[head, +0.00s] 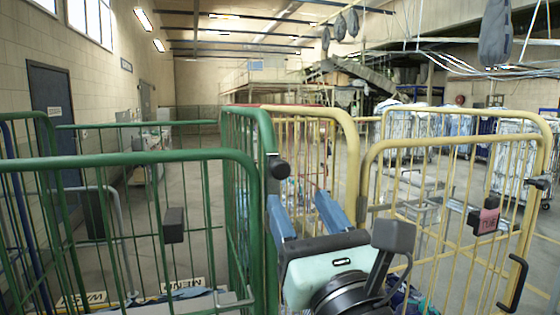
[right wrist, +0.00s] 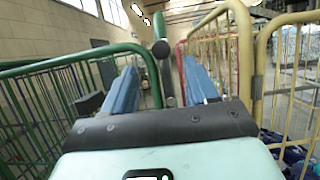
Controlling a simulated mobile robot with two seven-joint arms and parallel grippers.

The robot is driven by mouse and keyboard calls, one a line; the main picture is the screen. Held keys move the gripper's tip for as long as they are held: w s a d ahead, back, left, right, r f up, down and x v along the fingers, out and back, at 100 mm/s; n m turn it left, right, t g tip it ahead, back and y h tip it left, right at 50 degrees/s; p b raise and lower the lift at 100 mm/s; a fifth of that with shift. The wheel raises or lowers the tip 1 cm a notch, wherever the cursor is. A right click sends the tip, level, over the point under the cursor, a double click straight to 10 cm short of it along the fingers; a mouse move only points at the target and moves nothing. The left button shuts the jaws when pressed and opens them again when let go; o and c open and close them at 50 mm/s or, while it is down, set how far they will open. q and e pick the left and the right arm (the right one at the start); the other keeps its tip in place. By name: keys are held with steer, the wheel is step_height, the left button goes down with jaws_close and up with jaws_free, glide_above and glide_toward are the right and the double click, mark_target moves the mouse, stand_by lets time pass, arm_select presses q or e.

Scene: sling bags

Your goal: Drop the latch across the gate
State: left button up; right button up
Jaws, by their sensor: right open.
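A green cage gate (head: 120,158) stands at the left in the head view. A dark latch piece with a round knob (head: 278,168) is at its right post. In the right wrist view, a dark upright bar with a knob (right wrist: 162,48) shows between the fingers. My right gripper (head: 298,200) is open, its two blue fingers pointing away toward the gap between green and yellow frames. In the right wrist view the fingers (right wrist: 160,80) lie on either side of the bar; I cannot tell whether they touch it. My left gripper is out of view.
A grey block (head: 174,225) is on the green gate's bars. A yellow cage (head: 450,142) stands at the right, with a pink-tagged dark block (head: 485,217) and a black handle (head: 514,283). Yellow and green frames stand close beside my right gripper.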

mark_target(283, 170)
steer(key=p+x, duration=0.3)
steer(key=x, duration=0.6)
steer(key=shift+w+r, duration=0.1)
steer(key=shift+w, duration=0.2)
steer(key=shift+w+a+p, duration=0.1)
steer(key=shift+w+p, duration=0.15)
steer(key=shift+p, duration=0.05)
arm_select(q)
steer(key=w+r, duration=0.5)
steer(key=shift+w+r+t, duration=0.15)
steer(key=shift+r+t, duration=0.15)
arm_select(e)
steer(key=shift+s, duration=0.15)
steer(key=shift+c, duration=0.7)
jaws_close()
